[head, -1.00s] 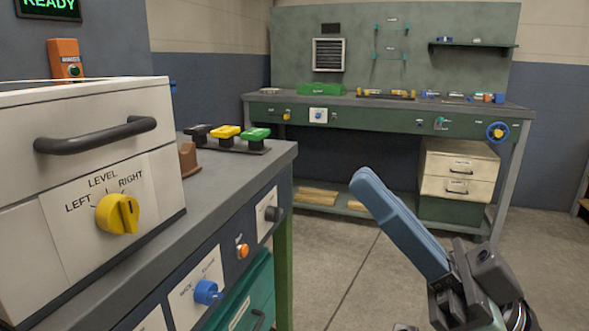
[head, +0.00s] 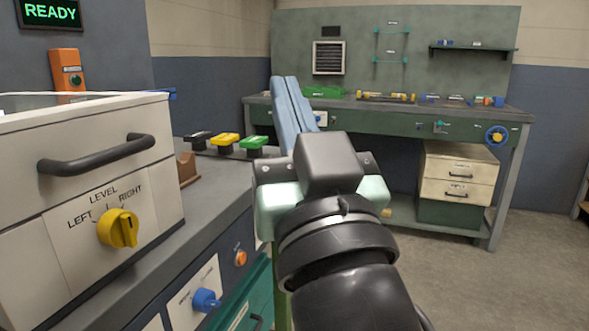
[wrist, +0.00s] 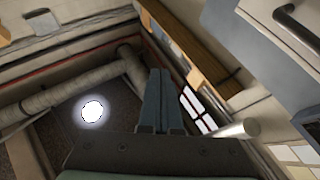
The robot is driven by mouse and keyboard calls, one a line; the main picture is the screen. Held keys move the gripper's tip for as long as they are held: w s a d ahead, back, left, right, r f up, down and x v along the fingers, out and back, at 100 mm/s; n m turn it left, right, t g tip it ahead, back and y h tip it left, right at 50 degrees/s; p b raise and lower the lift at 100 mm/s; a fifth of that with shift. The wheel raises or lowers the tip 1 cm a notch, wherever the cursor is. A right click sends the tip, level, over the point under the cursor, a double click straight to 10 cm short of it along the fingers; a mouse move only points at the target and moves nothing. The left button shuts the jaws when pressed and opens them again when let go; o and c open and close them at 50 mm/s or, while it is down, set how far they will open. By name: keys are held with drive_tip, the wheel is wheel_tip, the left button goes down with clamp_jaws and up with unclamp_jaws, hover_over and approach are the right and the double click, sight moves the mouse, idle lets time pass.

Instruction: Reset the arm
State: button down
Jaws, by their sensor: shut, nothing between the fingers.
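My gripper (head: 285,80) is in the middle of the head view, at the end of my dark, raised arm. Its two long blue-grey fingers lie side by side and point up and away, with nothing held. In the head view they overlap the left end of the far green workbench. In the wrist view the gripper (wrist: 160,72) also shows shut and empty, with its fingers pointing up the picture. My gripper hides part of the near bench's right end and of the far bench's front.
A white machine box (head: 80,185) with a black handle and a yellow knob (head: 118,228) stands at left on the near bench. Black, yellow (head: 224,140) and green (head: 253,143) pieces sit behind it. The far workbench (head: 400,120) has drawers (head: 459,175) below. Floor at right is clear.

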drive_tip(key=s+r+m+t+h, duration=0.2)
drive_tip(key=s+r+t+h, duration=0.2)
drive_tip(key=s+r+h, duration=0.3)
wheel_tip(320, 180, up, 38)
drive_tip(key=y+p, duration=0.1)
drive_tip(key=p, duration=3.7)
drive_tip(key=shift+s+d+f+m, duration=0.15)
drive_tip(key=shift+s+d+m, duration=0.15)
drive_tip(key=shift+s, duration=0.15)
drive_tip(key=shift+a+y, duration=0.2)
drive_tip(key=shift+y, duration=0.1)
